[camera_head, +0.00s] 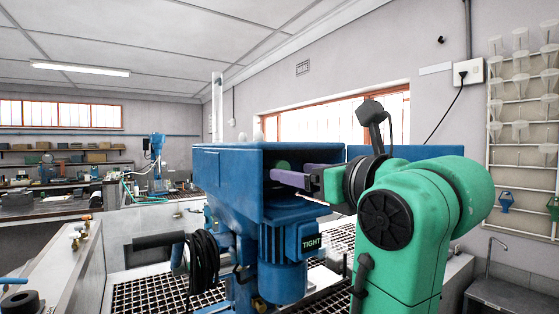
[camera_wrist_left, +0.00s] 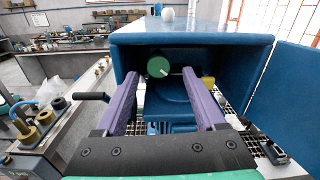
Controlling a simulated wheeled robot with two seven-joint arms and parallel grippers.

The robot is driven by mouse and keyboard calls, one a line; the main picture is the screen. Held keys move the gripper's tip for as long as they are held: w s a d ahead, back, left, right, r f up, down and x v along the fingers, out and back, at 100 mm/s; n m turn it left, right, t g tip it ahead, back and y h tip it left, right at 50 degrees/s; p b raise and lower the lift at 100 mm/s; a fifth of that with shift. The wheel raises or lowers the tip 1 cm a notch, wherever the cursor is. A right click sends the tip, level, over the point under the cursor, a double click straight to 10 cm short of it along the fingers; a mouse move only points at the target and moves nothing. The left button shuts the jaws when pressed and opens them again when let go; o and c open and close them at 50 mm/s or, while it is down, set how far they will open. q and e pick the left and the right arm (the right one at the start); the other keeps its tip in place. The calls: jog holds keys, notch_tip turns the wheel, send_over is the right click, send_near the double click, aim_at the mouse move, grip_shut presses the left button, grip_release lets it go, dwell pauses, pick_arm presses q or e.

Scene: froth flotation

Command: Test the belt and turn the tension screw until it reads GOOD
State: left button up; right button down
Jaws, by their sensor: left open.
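The blue belt housing (camera_head: 225,168) stands open at the front on a blue machine. A readout (camera_head: 311,243) on the motor below says TIGHT. Inside the housing is a green round disc (camera_wrist_left: 158,67), also partly visible in the head view (camera_head: 283,165). The belt itself is not clear to me. My left gripper (camera_head: 290,177) has purple fingers and reaches into the housing mouth. In the left wrist view (camera_wrist_left: 160,76) its fingers are spread apart, with nothing held between them. A black handle (camera_head: 160,240) sticks out left of the machine; I cannot tell whether it is the tension screw.
A blue panel (camera_wrist_left: 288,105) stands at the right of the housing. A coil of black cable (camera_head: 203,262) hangs beside the machine. Metal grating (camera_head: 150,295) lies around its foot. A grey bench edge with brass fittings (camera_head: 78,240) runs along the left.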

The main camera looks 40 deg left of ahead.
aim_at(282, 168)
pick_arm(q)
jog(key=p+x, duration=0.1)
jog(key=x, duration=0.5)
jog(key=shift+s+r+p, duration=0.2)
jog(key=shift+s+p, duration=0.05)
jog(key=shift+p, duration=0.15)
jog(key=shift+w+a+f, duration=0.15)
jog(key=shift+w+a, duration=0.05)
jog(key=shift+a, duration=0.25)
jog(key=shift+d, duration=0.1)
grip_shut()
